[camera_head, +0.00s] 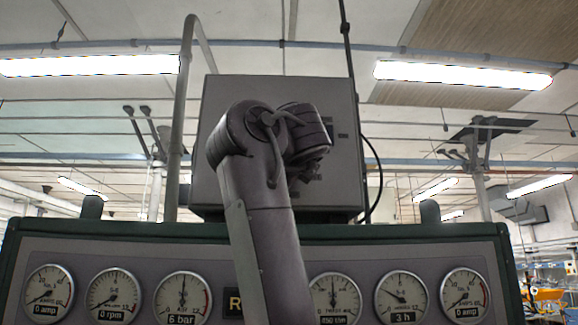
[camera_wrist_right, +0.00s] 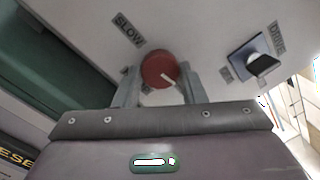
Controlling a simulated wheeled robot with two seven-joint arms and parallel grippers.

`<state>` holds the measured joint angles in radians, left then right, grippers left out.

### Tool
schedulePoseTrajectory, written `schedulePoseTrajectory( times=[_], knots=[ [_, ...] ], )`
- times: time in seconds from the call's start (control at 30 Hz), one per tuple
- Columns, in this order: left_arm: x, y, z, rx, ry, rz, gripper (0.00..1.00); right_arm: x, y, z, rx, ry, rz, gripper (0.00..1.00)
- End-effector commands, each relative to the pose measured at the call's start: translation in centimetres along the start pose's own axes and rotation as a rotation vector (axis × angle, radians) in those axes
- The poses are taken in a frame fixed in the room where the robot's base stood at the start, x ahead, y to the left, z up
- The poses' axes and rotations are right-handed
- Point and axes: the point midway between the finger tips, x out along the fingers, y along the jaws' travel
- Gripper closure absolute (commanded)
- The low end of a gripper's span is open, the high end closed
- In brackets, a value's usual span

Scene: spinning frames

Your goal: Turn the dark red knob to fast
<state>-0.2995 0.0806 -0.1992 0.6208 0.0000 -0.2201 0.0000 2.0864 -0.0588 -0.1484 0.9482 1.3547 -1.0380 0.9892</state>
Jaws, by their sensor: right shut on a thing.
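The dark red knob (camera_wrist_right: 159,68) is round and sits on the grey panel in the right wrist view. A short white pointer line shows on its lower right part. A SLOW label (camera_wrist_right: 129,30) is up and left of it; I cannot read a FAST label. My right gripper (camera_wrist_right: 160,84) has one finger on each side of the knob and is shut on it. In the head view my right arm reaches up in front of the grey control box (camera_head: 222,98) and hides the knob. My left gripper is in neither view.
A switch (camera_wrist_right: 250,55) with a black lever stands right of the knob by a DRIVE label (camera_wrist_right: 277,38). Below the box, a green-framed panel (camera_head: 130,235) carries several round gauges. A grey pipe (camera_head: 176,140) rises left of the box.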

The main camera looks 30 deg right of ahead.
Motion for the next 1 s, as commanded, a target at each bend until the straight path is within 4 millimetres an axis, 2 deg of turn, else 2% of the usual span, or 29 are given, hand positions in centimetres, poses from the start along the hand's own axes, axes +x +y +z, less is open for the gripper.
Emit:
schedulePoseTrajectory(
  times=[0.4, 0.9, 0.93, 1.0],
  knots=[
    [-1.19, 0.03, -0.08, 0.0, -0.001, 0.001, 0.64, 0.03, -0.04, 0.08, 0.166, 0.011, -0.012, 0.86],
    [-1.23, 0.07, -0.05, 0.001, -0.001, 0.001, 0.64, 0.0, -0.02, 0.04, 0.183, 0.012, -0.015, 0.86],
    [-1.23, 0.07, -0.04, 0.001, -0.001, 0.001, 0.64, 0.0, -0.02, 0.04, 0.183, 0.012, -0.014, 0.62],
    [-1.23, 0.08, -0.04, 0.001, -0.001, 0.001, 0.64, 0.0, -0.02, 0.04, 0.183, 0.012, -0.014, 0.53]
  ],
)
